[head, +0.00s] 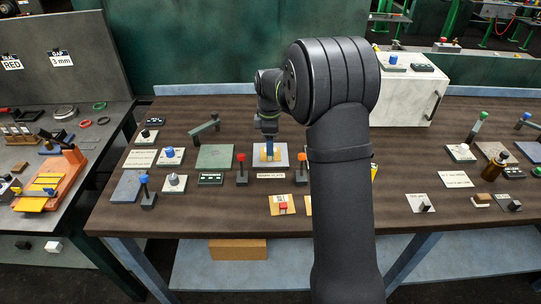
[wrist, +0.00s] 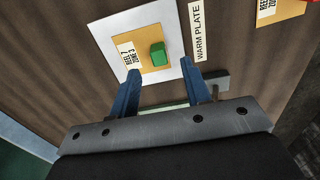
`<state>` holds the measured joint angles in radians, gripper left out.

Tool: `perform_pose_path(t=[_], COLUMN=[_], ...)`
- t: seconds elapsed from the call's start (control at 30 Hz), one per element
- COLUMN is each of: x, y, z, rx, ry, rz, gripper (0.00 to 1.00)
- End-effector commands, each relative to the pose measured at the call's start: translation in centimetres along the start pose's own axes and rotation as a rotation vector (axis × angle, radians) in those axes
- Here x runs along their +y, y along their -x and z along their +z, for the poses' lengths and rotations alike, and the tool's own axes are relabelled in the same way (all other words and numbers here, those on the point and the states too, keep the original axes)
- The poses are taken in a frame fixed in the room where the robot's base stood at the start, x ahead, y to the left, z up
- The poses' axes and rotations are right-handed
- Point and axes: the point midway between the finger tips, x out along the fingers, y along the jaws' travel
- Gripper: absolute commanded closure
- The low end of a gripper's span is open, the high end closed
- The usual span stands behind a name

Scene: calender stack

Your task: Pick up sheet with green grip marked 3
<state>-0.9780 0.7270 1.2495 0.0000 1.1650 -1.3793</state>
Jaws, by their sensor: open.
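A yellow-orange sheet (wrist: 150,37) with a green grip (wrist: 158,54) lies on the pale warm plate (wrist: 104,37). Its white label appears to read "REEL 7 ZONE 3". In the head view the sheet (head: 264,158) is partly covered by my gripper (head: 268,140), and the green grip cannot be made out there. In the wrist view my gripper (wrist: 158,75) is open and empty, its two blue fingers apart. The green grip lies just beyond the fingertips, roughly between them. Whether the fingers touch the sheet cannot be told.
A sheet with a red grip (head: 282,208) lies in front. Another sheet (head: 308,205) is partly hidden by my arm. A red-topped post (head: 241,168) and an orange-topped post (head: 301,168) flank the plate. A white box (head: 407,95) stands behind on the right.

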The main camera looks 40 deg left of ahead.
Motion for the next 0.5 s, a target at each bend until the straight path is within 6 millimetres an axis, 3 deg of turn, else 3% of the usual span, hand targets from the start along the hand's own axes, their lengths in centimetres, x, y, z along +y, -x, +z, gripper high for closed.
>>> perform_pose_path(t=[0.2, 0.5], x=[0.0, 0.0], y=[-3.4, -4.2], z=[0.3, 0.3], rx=[-0.001, 0.0], ry=[0.0, 0.0], rz=[-0.003, 0.0], gripper=[0.56, 0.56])
